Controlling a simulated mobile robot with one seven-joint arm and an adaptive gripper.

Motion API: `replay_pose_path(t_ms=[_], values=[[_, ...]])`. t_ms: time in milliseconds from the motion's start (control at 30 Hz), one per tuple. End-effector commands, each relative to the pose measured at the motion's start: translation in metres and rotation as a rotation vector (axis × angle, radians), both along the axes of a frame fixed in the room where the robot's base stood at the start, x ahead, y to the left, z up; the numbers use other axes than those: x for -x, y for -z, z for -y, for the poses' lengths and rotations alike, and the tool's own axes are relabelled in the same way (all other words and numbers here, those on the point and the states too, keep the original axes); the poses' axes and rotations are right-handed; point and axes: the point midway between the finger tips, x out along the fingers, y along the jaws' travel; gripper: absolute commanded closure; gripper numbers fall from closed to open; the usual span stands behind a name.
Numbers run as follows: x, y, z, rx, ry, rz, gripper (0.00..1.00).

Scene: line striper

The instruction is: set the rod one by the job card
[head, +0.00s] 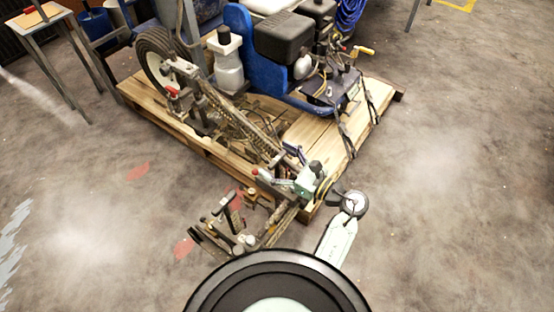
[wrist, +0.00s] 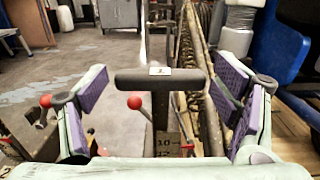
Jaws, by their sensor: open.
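In the wrist view, a black T-shaped handle (wrist: 188,78) with a small white label reading "1" crosses the middle. A scale plate (wrist: 164,146) with marks near "10" and "12" shows below it. My gripper (wrist: 162,88) is open, with one purple-padded finger on each side of the handle, apart from it. In the head view, my gripper (head: 287,168) is at the front corner of the striper, partly hidden by my own wrist. A red ball knob (wrist: 135,101) stands just below the handle's left part. I cannot make out a job card.
The line striper's engine (head: 283,38) and blue body sit on a wooden pallet (head: 312,132). A second red knob (wrist: 45,101) is by the left finger. A small table (head: 38,24) stands at the far left. The floor right of the pallet is clear.

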Motion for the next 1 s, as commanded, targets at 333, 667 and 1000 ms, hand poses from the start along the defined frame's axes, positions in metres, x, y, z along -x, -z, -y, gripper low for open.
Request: replay_pose_path(t_ms=[333, 667, 1000], values=[[0.027, 0.000, 0.039, 0.000, 0.005, 0.000, 0.18], [0.063, 0.000, 0.087, 0.000, 0.002, 0.000, 0.18], [0.071, 0.000, 0.097, 0.000, 0.000, 0.000, 0.18]])
